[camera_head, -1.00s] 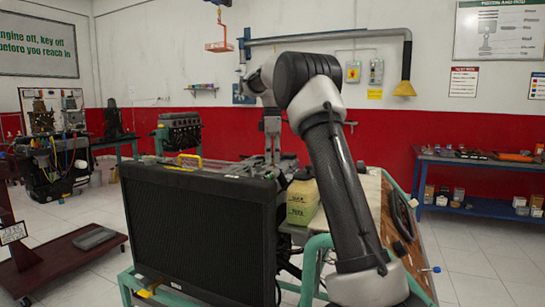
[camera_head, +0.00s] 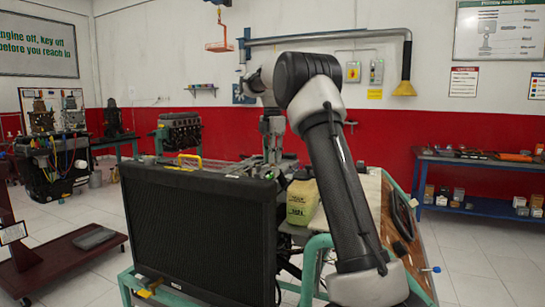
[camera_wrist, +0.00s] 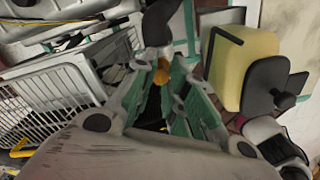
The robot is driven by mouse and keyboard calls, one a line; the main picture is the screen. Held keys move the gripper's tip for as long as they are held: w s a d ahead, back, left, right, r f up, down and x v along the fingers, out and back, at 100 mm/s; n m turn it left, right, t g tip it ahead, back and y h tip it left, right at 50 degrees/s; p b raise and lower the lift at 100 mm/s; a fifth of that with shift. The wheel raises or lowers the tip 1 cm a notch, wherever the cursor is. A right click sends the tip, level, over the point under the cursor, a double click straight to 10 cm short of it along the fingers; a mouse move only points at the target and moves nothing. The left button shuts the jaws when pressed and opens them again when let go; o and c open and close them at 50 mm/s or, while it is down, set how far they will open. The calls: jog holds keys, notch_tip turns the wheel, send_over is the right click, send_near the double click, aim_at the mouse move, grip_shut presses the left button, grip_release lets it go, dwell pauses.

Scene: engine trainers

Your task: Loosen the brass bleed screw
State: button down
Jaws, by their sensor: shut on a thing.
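The brass bleed screw (camera_wrist: 162,75) shows as a small orange-gold piece between the fingertips in the wrist view, below a dark hose or neck. My gripper (camera_wrist: 163,80) has green-padded fingers, one on each side of it, and is shut on it. The fingers hide part of the screw, so its thread and seat cannot be seen. In the head view my gripper (camera_head: 272,158) points down behind the black radiator (camera_head: 205,230). The screw cannot be made out there.
A yellow tank (camera_head: 302,203) with a black cap stands right of my gripper; it also shows in the wrist view (camera_wrist: 245,65). A pale slatted grille (camera_wrist: 45,100) lies to the left. A blue bench (camera_head: 470,160) stands at the right wall.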

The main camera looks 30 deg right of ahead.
jog(key=shift+r, duration=0.1)
dwell(0.3)
jog(key=c, duration=1.4)
grip_release()
notch_tip(320, 180, up, 12)
jog(key=shift+f, duration=0.1)
